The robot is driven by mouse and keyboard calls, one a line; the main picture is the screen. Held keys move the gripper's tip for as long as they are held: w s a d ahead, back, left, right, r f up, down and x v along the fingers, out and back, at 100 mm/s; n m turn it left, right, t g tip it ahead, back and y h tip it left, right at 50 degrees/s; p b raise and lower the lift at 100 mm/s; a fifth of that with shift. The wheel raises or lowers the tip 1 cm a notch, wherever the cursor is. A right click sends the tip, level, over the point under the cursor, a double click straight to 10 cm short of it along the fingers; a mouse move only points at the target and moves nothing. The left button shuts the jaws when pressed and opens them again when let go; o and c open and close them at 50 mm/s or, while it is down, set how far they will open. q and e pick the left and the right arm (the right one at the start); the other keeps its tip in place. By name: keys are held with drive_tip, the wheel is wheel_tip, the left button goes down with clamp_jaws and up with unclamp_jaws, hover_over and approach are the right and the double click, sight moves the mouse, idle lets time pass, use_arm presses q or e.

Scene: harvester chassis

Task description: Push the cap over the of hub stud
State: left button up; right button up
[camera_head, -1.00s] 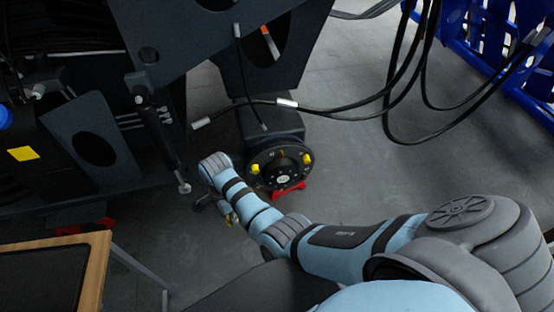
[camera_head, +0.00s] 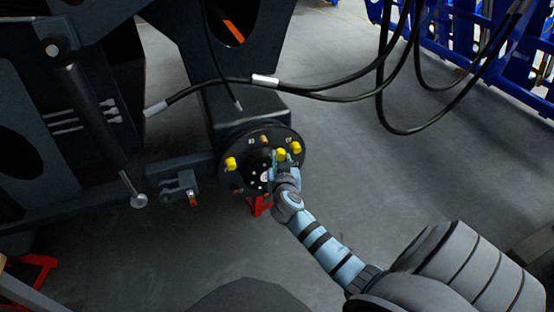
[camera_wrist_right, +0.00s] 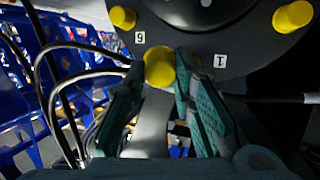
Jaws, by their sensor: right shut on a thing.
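The round black hub (camera_head: 240,145) faces me in the head view, with a brownish bare stud (camera_head: 265,140) near its top. A yellow cap (camera_head: 230,164) sits on its left side. My right gripper (camera_head: 285,163) is at the right part of the hub face. In the right wrist view, my right gripper (camera_wrist_right: 157,75) is shut on a yellow cap (camera_wrist_right: 159,67), in front of the hub rim between the labels 6 and 1. Other yellow caps stand on either side, left (camera_wrist_right: 123,18) and right (camera_wrist_right: 293,17). Whether a stud lies behind the held cap is hidden. My left gripper is out of view.
Black hoses with metal ends (camera_head: 265,82) hang above the hub. A dark cylinder (camera_head: 92,115) and chassis plates stand at left. A red stand (camera_head: 258,206) is under the hub. Blue racks (camera_head: 460,40) are at the back right.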

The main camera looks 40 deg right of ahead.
use_arm(q)
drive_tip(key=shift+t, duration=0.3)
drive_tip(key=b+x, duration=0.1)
drive_tip(key=b, duration=0.1)
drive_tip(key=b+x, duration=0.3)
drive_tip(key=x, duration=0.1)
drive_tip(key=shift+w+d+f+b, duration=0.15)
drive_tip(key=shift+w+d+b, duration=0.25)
use_arm(e)
drive_tip(key=n+t+y, duration=0.1)
drive_tip(key=a+n+t+y, duration=0.1)
drive_tip(key=t, duration=0.1)
drive_tip(key=s+a+n+t+y, duration=0.1)
drive_tip(key=t, duration=0.1)
drive_tip(key=shift+s+a+f+n, duration=0.1)
drive_tip(key=shift+n, duration=0.2)
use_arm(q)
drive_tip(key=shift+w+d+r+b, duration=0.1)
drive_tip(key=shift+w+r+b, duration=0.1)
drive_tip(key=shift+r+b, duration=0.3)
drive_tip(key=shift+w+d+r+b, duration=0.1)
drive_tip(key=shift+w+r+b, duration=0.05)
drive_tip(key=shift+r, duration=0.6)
use_arm(e)
drive_tip(key=x, duration=0.6)
drive_tip(key=shift+t+y, duration=0.3)
